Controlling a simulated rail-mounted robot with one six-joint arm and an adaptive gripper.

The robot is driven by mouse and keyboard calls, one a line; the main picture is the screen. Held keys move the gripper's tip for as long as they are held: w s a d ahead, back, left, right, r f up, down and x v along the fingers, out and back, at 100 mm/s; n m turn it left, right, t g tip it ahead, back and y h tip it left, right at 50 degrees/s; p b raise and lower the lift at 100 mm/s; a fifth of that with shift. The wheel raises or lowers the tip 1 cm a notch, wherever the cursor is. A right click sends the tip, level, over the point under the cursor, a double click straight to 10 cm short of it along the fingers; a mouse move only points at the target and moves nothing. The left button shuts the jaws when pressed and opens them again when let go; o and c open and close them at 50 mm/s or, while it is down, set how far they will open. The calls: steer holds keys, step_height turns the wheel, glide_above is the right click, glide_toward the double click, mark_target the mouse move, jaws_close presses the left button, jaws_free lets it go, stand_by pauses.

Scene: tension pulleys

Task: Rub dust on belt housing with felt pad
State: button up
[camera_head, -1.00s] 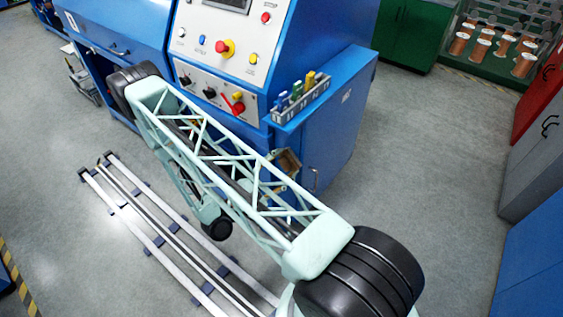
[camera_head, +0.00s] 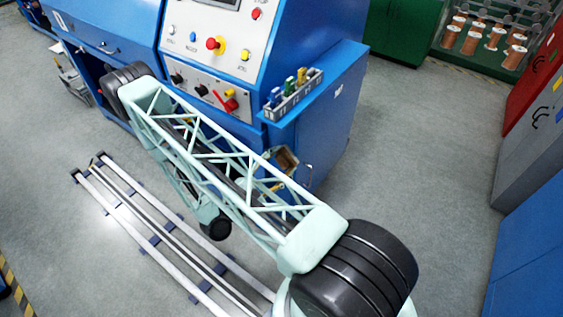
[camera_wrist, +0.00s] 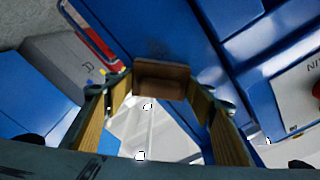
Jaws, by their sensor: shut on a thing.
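My gripper (camera_wrist: 160,100) is shut on a brown block-like pad (camera_wrist: 162,78), held across its yellow-lined fingertips. In the head view my gripper (camera_head: 283,168) shows small beyond my lattice arm, by the side of the blue machine, with a brownish piece at its tip. In the wrist view a blue panel (camera_wrist: 130,30) lies beyond the pad, and a faint dark smudge (camera_wrist: 157,47) shows on it just past the pad. I cannot tell whether the pad touches the panel. Which blue part is the belt housing is not clear.
The blue machine's console (camera_head: 215,45) has knobs and buttons. A small rack (camera_head: 293,93) with coloured items stands on its side ledge. Light rails (camera_head: 150,225) lie on the floor at left. Grey floor right of the machine is free, with cabinets (camera_head: 530,250) at the right edge.

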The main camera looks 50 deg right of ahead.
steer(key=shift+o, duration=0.2)
steer(key=shift+w, duration=0.1)
steer(key=shift+w+a, duration=0.15)
steer(key=shift+w, duration=0.8)
steer(key=shift+w+a, duration=0.1)
steer(key=shift+w, duration=0.8)
steer(key=shift+a, duration=0.1)
steer(key=shift+s+a, duration=0.15)
steer(key=shift+a, duration=1.3)
steer(key=shift+s+a, duration=0.15)
steer(key=shift+a, duration=1.3)
steer(key=shift+a, duration=0.15)
steer(key=shift+s+a, duration=0.15)
steer(key=shift+a, duration=1.2)
steer(key=shift+f, duration=0.1)
